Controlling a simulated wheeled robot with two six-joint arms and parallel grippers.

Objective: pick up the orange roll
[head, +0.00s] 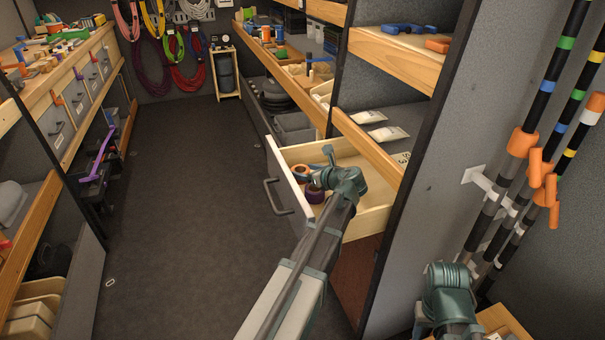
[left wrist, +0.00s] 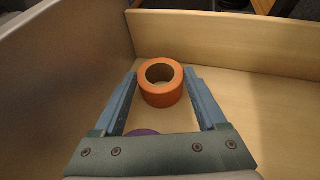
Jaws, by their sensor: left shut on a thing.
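The orange roll (left wrist: 162,97) stands on its flat side in a pale wooden drawer (head: 376,222), between my left gripper's two blue fingertips in the left wrist view. My left gripper (left wrist: 160,76) is shut on it, with a finger on each side. The roll appears low, at or near the drawer floor; I cannot tell whether it touches. In the head view my left gripper (head: 319,168) reaches into the open drawer and partly hides the contents. A purple roll (head: 315,194) lies close by; its edge shows under the gripper in the left wrist view (left wrist: 143,132).
The drawer's grey front (head: 287,180) and side walls surround my left gripper closely. A wooden-edged shelf (head: 368,148) with white packets is above right. My right wrist (head: 450,290) is at lower right, near striped poles (head: 525,143). The aisle floor (head: 185,220) is clear.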

